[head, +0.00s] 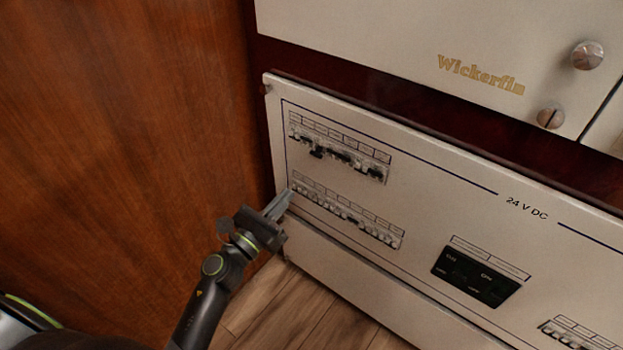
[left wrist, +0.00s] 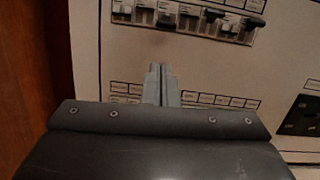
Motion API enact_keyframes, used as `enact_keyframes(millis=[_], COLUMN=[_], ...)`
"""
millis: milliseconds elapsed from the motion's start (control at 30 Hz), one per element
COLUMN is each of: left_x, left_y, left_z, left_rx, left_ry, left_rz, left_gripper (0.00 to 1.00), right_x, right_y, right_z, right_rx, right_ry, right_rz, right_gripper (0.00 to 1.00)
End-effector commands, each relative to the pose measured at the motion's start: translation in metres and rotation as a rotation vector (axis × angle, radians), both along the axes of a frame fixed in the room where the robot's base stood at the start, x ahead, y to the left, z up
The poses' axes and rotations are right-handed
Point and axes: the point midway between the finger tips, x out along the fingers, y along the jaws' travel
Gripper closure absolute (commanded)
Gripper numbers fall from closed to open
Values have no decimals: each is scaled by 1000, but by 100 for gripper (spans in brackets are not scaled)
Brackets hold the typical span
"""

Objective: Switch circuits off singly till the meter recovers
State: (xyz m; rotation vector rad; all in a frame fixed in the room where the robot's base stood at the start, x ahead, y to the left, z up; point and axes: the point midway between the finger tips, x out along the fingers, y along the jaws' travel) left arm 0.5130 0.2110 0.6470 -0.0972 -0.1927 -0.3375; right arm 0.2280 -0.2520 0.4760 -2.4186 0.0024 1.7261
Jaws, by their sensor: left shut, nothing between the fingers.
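A cream panel marked 24 V DC (head: 452,192) carries two breaker rows at its left. The upper row (head: 338,157) has several black and white switches; it also shows in the left wrist view (left wrist: 190,18). The lower row (head: 350,216) looks mostly white in the head view. A black meter (head: 475,276) sits to the right, its reading too small to make out. My left gripper (head: 283,199) is shut and empty at the left end of the lower row. In the left wrist view its fingers (left wrist: 161,70) point up between the rows, and its body hides the lower switches. Contact cannot be told.
A wooden wall (head: 130,130) stands close on the left. An upper cream panel marked Wickerfin (head: 400,40) has a round knob (head: 587,55) and a slotted latch (head: 550,117). Another breaker row (head: 575,335) shows at the bottom right. Wood flooring (head: 290,305) lies below.

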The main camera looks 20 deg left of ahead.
Motion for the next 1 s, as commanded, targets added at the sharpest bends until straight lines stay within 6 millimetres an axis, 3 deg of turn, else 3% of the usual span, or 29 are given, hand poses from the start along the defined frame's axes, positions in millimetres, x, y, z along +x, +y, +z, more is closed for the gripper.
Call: enact_keyframes(millis=[533,1000], left_x=[4,73], left_y=[-5,-31], left_z=[9,26], left_rx=[55,53], left_ry=[-39,-38], left_rz=[-3,-4], left_gripper=[100,100], right_x=[-1,-6], right_y=[1,-4], right_z=[5,-7], right_rx=[1,-20], right_ry=[-1,52], right_rz=[3,-5], right_gripper=[100,100])
